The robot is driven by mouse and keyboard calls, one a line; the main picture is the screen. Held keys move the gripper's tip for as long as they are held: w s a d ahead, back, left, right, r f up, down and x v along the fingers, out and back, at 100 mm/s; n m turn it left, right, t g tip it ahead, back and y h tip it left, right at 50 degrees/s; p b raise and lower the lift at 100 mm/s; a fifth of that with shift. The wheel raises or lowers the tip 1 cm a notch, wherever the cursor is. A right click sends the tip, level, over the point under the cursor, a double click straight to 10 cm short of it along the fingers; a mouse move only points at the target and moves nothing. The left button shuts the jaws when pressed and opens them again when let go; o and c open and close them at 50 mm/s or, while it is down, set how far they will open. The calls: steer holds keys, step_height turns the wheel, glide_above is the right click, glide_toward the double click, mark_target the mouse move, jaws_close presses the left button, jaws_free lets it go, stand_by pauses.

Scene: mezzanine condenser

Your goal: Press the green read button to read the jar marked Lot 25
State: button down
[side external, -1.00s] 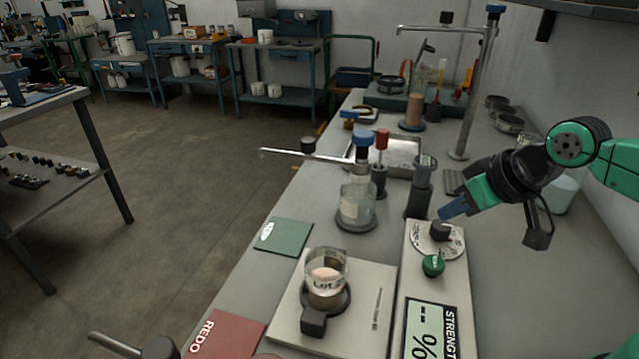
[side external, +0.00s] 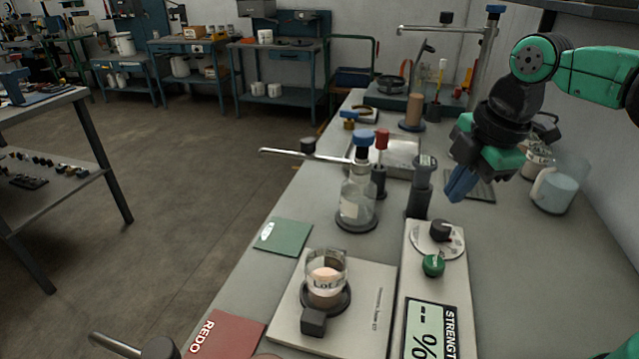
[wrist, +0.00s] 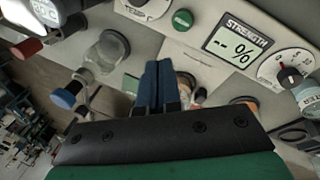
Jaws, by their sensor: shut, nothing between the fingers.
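The green read button (side external: 433,265) sits on the pale instrument panel below a black dial, and it also shows in the wrist view (wrist: 183,19). The strength display (side external: 431,328) shows dashes and a percent sign, as it does in the wrist view (wrist: 236,43). The jar marked Lot (side external: 326,272) stands upright in a dark round holder on the pale plate; its number is not clearly readable. My gripper (side external: 457,191) is shut and empty, raised above the bench behind the panel, apart from the button. Its blue fingers show in the wrist view (wrist: 158,84).
A blue-capped bottle (side external: 357,200) and a dark post (side external: 420,188) stand near the panel. A green card (side external: 283,235) and a red REDO card (side external: 222,334) lie at the bench's left edge. A beaker (side external: 560,187) stands at right.

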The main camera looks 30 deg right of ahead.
mark_target(434, 261)
step_height(434, 261, up, 3)
steer(key=n+g, duration=0.1)
steer(key=n, duration=0.4)
steer(key=n+g, duration=0.2)
steer(key=n, duration=0.4)
steer(key=shift+a+f+n, duration=0.1)
steer(key=shift+f+n, duration=0.05)
steer(key=shift+n, duration=0.15)
step_height(434, 261, down, 14)
steer(key=shift+f, duration=1.2)
step_height(434, 261, up, 14)
stand_by(0.4)
